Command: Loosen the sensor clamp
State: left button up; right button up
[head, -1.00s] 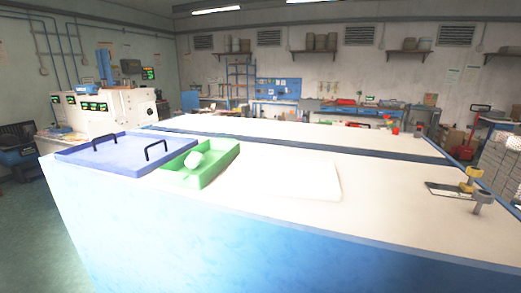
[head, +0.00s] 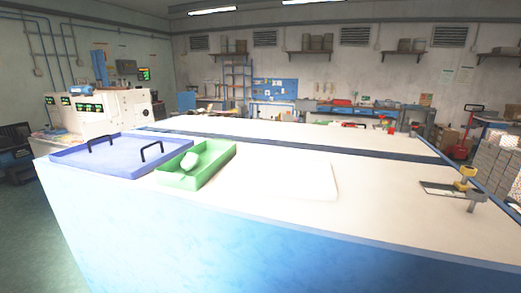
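A small fixture with a yellow knob (head: 466,172) and a grey post (head: 473,195) stands near the right end of the white-topped bench (head: 390,215). It looks like the sensor clamp, but it is too small to tell whether it is tight or loose. A flat dark-edged metal plate (head: 440,189) lies beside it on the left. Neither of my grippers shows in the head view.
A blue tray (head: 105,168) with two black handles sits at the bench's left end. Beside it is a green tray (head: 215,170) holding a white rounded object (head: 189,161). A white slab (head: 300,180) lies mid-bench. Bare bench lies between slab and fixture.

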aim_at(476, 194)
jog(key=z, duration=1.6)
